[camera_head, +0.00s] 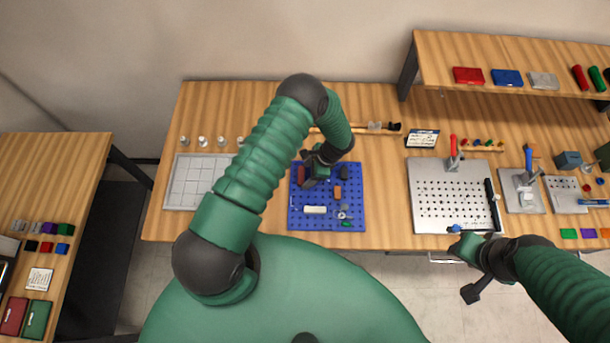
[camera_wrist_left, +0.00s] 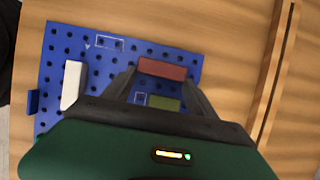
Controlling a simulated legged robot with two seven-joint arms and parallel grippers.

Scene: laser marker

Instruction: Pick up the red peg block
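The red peg block (camera_head: 301,175) is at the upper left of the blue pegboard (camera_head: 355,215), partly hidden by my left gripper (camera_head: 312,181). In the left wrist view the red block (camera_wrist_left: 162,68) lies across the space between the fingertips of my left gripper (camera_wrist_left: 161,77). The fingers are spread, one near each end of the block; I cannot tell whether they touch it. An olive block (camera_wrist_left: 165,103) shows nearer the palm. My right gripper (camera_head: 466,273) is empty with its fingers apart, at the table's front edge.
A white block (camera_head: 315,210), an orange block (camera_head: 338,192) and small parts share the pegboard. A white gridded tray (camera_head: 180,190) is to its left. A perforated metal plate (camera_head: 425,205) with a red-handled clamp (camera_head: 453,150) stands right. A raised shelf (camera_head: 440,60) is behind.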

